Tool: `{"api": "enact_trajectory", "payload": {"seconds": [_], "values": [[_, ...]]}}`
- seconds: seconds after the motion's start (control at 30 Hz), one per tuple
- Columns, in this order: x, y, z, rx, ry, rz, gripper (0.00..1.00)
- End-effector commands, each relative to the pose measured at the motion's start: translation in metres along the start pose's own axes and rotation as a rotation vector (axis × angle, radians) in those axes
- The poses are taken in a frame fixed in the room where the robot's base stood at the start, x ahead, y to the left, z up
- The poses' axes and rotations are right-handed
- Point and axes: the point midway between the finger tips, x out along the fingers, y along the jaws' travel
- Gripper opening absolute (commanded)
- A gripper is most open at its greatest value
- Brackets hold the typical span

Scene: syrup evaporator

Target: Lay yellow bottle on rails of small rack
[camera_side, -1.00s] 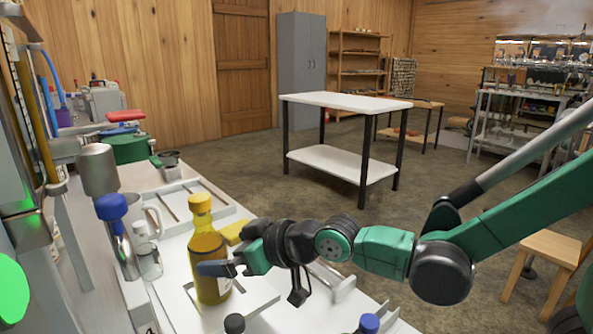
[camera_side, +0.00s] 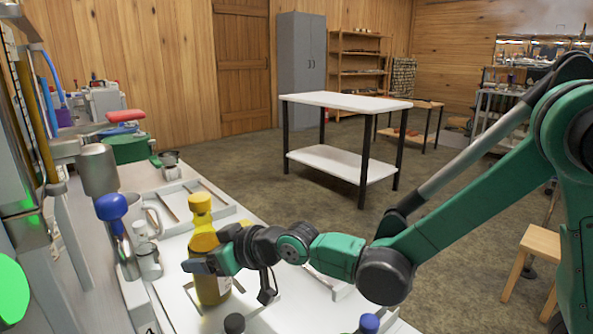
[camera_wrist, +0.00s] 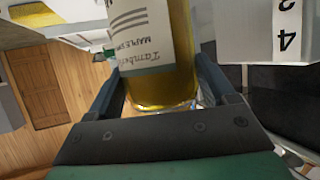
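The yellow bottle (camera_side: 201,230), with a yellow cap, stands upright on the white bench surface in the side view. In the wrist view the bottle (camera_wrist: 155,80) shows its pale label and amber body between my two fingers. My gripper (camera_side: 200,266) reaches the bottle's body from the right, with one finger across its near side. In the wrist view my gripper (camera_wrist: 160,85) has a finger on each side, very close to the glass. I cannot tell whether they press on it. I cannot clearly pick out the small rack; my arm covers part of the bench.
Black (camera_side: 235,323) and blue (camera_side: 369,323) caps show at the front edge.

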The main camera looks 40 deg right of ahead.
Motion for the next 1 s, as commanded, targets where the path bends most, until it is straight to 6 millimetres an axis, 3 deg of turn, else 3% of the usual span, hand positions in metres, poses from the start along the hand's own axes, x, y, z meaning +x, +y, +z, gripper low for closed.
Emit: {"api": "enact_trajectory", "payload": {"seconds": [0.03,0.1,0.73,1.0], "values": [[0.000,0.000,0.000,0.000,0.000,0.000,0.37],[0.000,0.000,-0.001,0.000,0.002,0.000,0.24],[-0.015,0.002,-0.028,0.002,-0.002,0.004,0.24],[-0.043,0.036,-0.027,0.044,-0.107,0.076,0.24]]}}
